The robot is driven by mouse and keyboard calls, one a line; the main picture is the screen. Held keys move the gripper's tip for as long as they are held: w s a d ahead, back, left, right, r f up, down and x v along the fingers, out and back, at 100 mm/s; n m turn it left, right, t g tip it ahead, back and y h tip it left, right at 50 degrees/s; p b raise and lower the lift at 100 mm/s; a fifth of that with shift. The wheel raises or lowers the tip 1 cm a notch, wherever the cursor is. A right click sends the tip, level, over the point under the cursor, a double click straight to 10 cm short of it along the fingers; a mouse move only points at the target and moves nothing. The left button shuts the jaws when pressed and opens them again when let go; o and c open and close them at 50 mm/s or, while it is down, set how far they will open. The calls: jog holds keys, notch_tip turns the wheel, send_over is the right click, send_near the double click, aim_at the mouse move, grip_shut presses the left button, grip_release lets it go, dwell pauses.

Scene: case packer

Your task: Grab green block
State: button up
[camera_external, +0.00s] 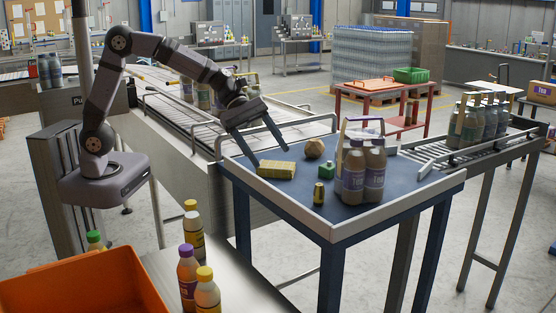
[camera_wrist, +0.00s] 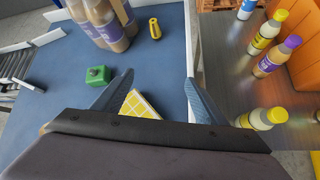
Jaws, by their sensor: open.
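The green block (camera_external: 325,170) is a small cube with a knob or hole on top. It lies on the blue table in the external view, beside the bottle pack. In the wrist view the green block (camera_wrist: 97,75) lies left of my fingers and apart from them. My gripper (camera_external: 270,151) is open and empty above the table's left side. In the wrist view my gripper (camera_wrist: 165,95) has its two fingers spread, with a yellow patterned block (camera_wrist: 138,105) showing between and below them. I see no contact with the green block.
The blue table (camera_external: 290,198) has a raised light rim. On it stand a carrier of bottles (camera_external: 362,172), a yellow-black cylinder (camera_external: 319,193), a brown faceted ball (camera_external: 315,148) and the yellow block (camera_external: 276,170). A conveyor (camera_external: 170,103) adjoins at the left. An orange bin (camera_external: 75,285) and loose bottles stand in front.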

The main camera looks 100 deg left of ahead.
aim_at(327, 163)
jog(key=w+a+n, duration=0.1)
jog(key=w+a+f+n+t+b, duration=0.1)
jog(key=w, duration=0.1)
jog(key=w+a+f+n+t, duration=0.1)
jog(key=w, duration=0.1)
jog(key=shift+w+a+f+b, duration=0.15)
jog(key=shift+w+b, duration=0.05)
jog(key=shift+b, duration=0.15)
jog(key=w+a+n+t, duration=0.1)
jog(key=a, duration=0.1)
jog(key=w+a+f+n+t+y+b, duration=0.1)
jog(key=w+a+n, duration=0.1)
jog(key=w+a+n+t+y, duration=0.1)
jog(key=w+a+n, duration=0.1)
jog(key=shift+a+f+b, duration=0.25)
jog(key=shift+f+b, duration=0.15)
jog(key=shift+p+x, duration=0.55)
jog(key=shift+x, duration=0.55)
jog(key=shift+w+d+p, duration=0.2)
jog(key=shift+w+p, duration=0.05)
jog(key=shift+p, duration=0.1)
jog(key=p+x, duration=0.2)
jog(key=shift+w+d, duration=0.2)
jog(key=shift+w, duration=0.1)
jog(key=shift+p+x, duration=0.4)
jog(key=shift+x, duration=0.6)
jog(key=shift+f, duration=0.1)
jog(key=c, duration=1)
